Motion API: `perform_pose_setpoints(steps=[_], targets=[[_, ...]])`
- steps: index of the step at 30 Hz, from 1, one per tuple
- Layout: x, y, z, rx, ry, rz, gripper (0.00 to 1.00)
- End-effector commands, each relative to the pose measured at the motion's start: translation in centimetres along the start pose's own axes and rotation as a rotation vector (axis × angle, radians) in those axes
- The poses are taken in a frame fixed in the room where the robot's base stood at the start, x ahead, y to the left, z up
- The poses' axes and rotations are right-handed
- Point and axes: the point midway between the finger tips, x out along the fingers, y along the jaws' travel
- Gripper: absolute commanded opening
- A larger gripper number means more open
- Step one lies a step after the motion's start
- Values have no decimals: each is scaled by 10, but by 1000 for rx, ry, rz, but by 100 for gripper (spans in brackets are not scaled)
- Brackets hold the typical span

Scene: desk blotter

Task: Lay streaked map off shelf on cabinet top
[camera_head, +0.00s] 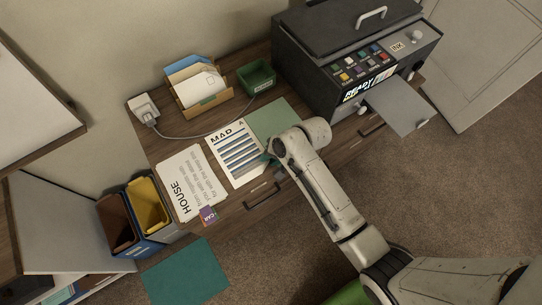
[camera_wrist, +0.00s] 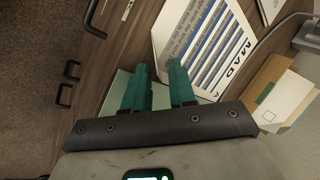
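The streaked map (camera_head: 238,152) is a white sheet with blue stripes and large lettering that looks like "MAD". It lies flat on the wooden cabinet top (camera_head: 160,148), between a lettered sheet and a pale green mat. It also shows in the wrist view (camera_wrist: 208,42), just beyond my fingertips. My gripper (camera_head: 268,160) is by the map's right edge, low over the cabinet top. In the wrist view its two teal fingers (camera_wrist: 159,68) stand apart with nothing visible between them. The exact height of the fingertips above the surface cannot be told.
A white "HOUSE" sheet (camera_head: 188,182) lies left of the map, the green mat (camera_head: 272,122) right of it. A card holder (camera_head: 199,92), green box (camera_head: 258,77) and cable stand behind. A dark printer (camera_head: 350,55) fills the right. Bins (camera_head: 148,205) stand at the left.

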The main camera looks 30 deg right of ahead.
Motion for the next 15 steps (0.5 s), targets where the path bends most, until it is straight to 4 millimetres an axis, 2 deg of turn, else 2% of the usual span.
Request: perform_pose_setpoints(steps=[5, 8, 15], targets=[[-2, 1, 0, 2, -1, 3, 27], [-10, 0, 0, 2, 1, 2, 27], [-55, 0, -1, 2, 3, 0, 27]])
